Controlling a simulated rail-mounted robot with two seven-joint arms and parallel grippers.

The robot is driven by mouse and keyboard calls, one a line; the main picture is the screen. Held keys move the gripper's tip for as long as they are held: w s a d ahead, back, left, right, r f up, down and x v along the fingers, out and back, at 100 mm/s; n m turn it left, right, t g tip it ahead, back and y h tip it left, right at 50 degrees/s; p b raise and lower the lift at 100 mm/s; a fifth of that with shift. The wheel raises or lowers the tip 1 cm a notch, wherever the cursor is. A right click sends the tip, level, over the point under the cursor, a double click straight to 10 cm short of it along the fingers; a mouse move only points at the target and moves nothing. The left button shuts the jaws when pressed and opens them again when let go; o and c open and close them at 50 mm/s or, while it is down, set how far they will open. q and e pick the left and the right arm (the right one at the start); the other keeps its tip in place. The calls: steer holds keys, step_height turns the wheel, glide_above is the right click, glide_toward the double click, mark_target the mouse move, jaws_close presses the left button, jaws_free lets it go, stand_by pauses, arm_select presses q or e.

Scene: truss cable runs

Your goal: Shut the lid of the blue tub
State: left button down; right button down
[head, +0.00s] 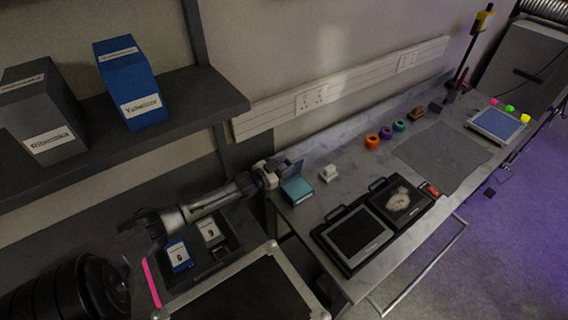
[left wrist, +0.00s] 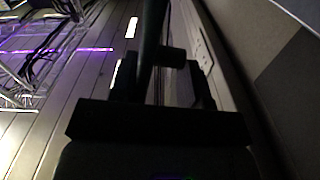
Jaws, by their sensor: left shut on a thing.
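The blue tub (head: 297,191) is a small teal-blue box at the near left end of the worktop. Its lid (head: 294,169) stands raised as a dark bluish panel above the tub's back side. My left gripper (head: 277,168) is at the lid, just left of and above the tub, and is shut on it. In the left wrist view my left gripper (left wrist: 160,85) is dark, with a thin dark panel, the lid (left wrist: 151,45), rising between its fingers. The tub's inside is hard to make out. My right gripper is not in view.
A small white object (head: 329,173) stands right of the tub. Two black-framed trays (head: 354,238) lie at the front edge. Orange, purple and green rings (head: 386,132) and a grey mat (head: 441,155) are further along. A shelf (head: 190,103) with boxes overhangs at left.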

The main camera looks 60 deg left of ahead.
arm_select(q)
steer(key=shift+d+r, duration=0.1)
steer(key=shift+d, duration=0.3)
steer(key=shift+d+m+p, duration=0.4)
steer(key=shift+m, duration=0.3)
steer(key=shift+d+f+m, duration=0.2)
steer(key=shift+m, duration=0.1)
stand_by(0.5)
steer(key=shift+d+f, duration=0.15)
stand_by(0.6)
steer(key=shift+d+f+m+p, duration=0.1)
steer(key=shift+m+p, duration=0.2)
steer(key=shift+m, duration=0.1)
stand_by(0.4)
steer(key=shift+s+f, duration=0.1)
stand_by(0.6)
